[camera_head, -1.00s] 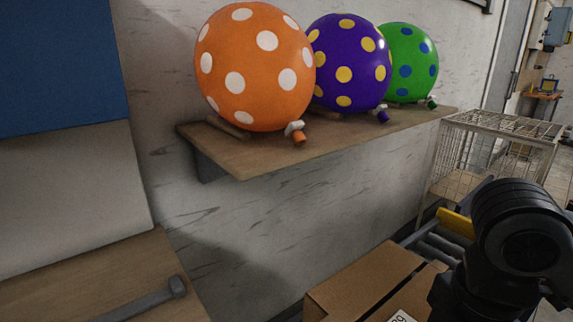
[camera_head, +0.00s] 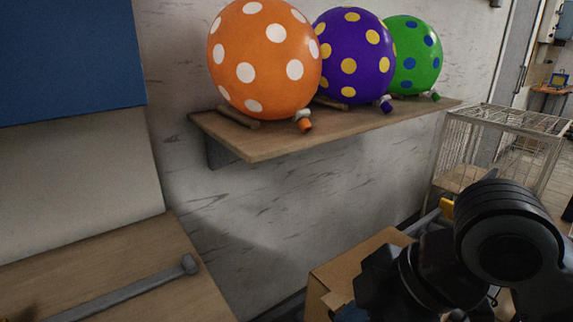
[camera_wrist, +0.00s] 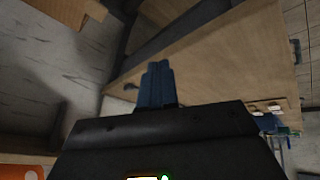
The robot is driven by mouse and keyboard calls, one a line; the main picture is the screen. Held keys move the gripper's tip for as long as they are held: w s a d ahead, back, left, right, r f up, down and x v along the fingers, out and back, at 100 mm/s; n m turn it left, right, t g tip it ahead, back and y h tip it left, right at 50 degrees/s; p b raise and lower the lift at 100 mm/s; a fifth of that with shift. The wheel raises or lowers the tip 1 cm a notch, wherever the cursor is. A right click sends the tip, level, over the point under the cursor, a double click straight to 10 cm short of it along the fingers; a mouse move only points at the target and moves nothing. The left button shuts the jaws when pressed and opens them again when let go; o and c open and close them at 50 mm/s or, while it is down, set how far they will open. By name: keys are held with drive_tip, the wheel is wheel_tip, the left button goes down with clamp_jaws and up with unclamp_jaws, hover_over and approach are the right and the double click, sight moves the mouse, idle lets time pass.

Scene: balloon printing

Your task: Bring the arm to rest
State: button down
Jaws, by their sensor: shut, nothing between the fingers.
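My arm (camera_head: 490,245) reaches into the lower right of the head view, bent, with its black joints in front of a cardboard box. In the wrist view my gripper (camera_wrist: 158,66) shows as two blue fingers pressed together with nothing between them. They point toward a wooden surface (camera_wrist: 220,55), and I see no contact with it. In the head view the gripper is mostly hidden at the bottom edge, where only a bit of blue shows.
Orange (camera_head: 264,60), purple (camera_head: 352,55) and green (camera_head: 413,55) dotted balloons sit on a wall shelf (camera_head: 270,145). Below are the cardboard box (camera_head: 345,268) and a wire cage (camera_head: 480,150). A wooden surface with a grey handle (camera_head: 130,290) is at lower left.

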drive_tip(key=w+a+r+m+t+y, duration=0.2)
drive_tip(key=a+r+m+t+y, duration=0.5)
drive_tip(key=a, duration=0.4)
drive_tip(key=s+d+f+m+t+h, duration=0.6)
drive_tip(key=s+d+f+m+h, duration=0.4)
drive_tip(key=s+d+f+m, duration=0.35)
drive_tip(key=s+d+n+h, duration=0.1)
drive_tip(key=s+d, duration=0.4)
drive_tip(key=s, duration=0.4)
drive_tip(key=s+d+n+h, duration=0.1)
drive_tip(key=s+d, duration=0.4)
drive_tip(key=s, duration=0.4)
drive_tip(key=shift+d+g, duration=0.25)
drive_tip(key=shift+g, duration=0.15)
drive_tip(key=shift+n, duration=0.25)
